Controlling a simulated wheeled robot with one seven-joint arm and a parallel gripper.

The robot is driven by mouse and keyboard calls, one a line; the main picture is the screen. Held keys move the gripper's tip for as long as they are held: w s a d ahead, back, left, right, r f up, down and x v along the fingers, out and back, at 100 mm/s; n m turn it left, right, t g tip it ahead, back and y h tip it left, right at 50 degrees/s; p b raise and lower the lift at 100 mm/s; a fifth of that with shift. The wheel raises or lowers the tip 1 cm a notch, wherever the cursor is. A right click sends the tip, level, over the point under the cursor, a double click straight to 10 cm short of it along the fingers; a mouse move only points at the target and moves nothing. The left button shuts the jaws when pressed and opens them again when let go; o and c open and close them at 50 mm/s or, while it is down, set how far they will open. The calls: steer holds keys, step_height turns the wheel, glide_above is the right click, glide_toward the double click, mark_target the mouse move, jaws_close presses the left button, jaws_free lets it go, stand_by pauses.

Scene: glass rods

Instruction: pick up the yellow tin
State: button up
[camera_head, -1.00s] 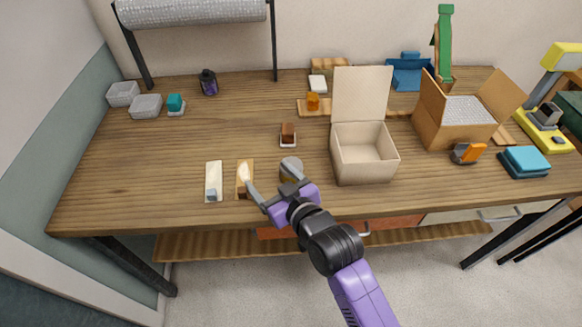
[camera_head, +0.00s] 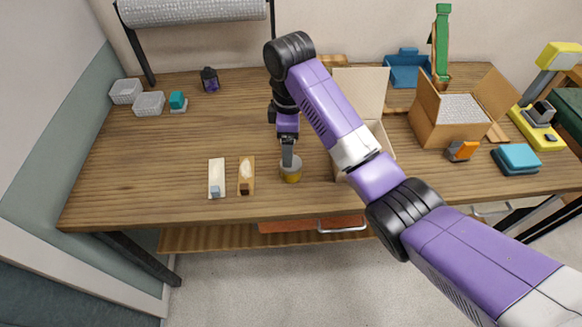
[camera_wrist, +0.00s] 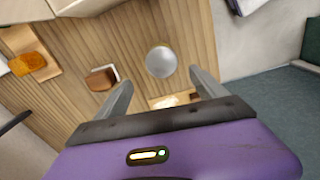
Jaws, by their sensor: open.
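The yellow tin (camera_head: 291,175) stands upright near the front of the wooden table, with a pale grey top. In the wrist view its round silver lid (camera_wrist: 160,62) shows just beyond the fingertips, near the middle of the gap between them. My gripper (camera_head: 287,161) points down just above the tin, and a finger covers part of its top in the head view. In the wrist view my gripper (camera_wrist: 161,81) is open with nothing held. Whether a finger touches the tin cannot be told.
Left of the tin lie a board with a brown-and-white item (camera_head: 246,176) and a pale tray (camera_head: 216,178). An open cream box (camera_head: 378,133) stands close on the right, partly behind my arm. A cardboard box (camera_head: 437,124) is farther right. The table's left middle is clear.

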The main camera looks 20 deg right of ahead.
steer(key=shift+s+f, duration=0.2)
steer(key=shift+s, duration=0.15)
step_height(320, 180, down, 2)
steer(key=shift+b, duration=0.65)
steer(key=shift+d+f+p, duration=0.15)
steer(key=shift+f+p, duration=0.2)
steer(key=shift+f, duration=1.05)
steer(key=shift+d+f+p, duration=0.1)
steer(key=shift+f+p, duration=0.2)
steer(key=shift+f, duration=1.05)
steer(key=c, duration=1.6)
steer(key=shift+r, duration=0.1)
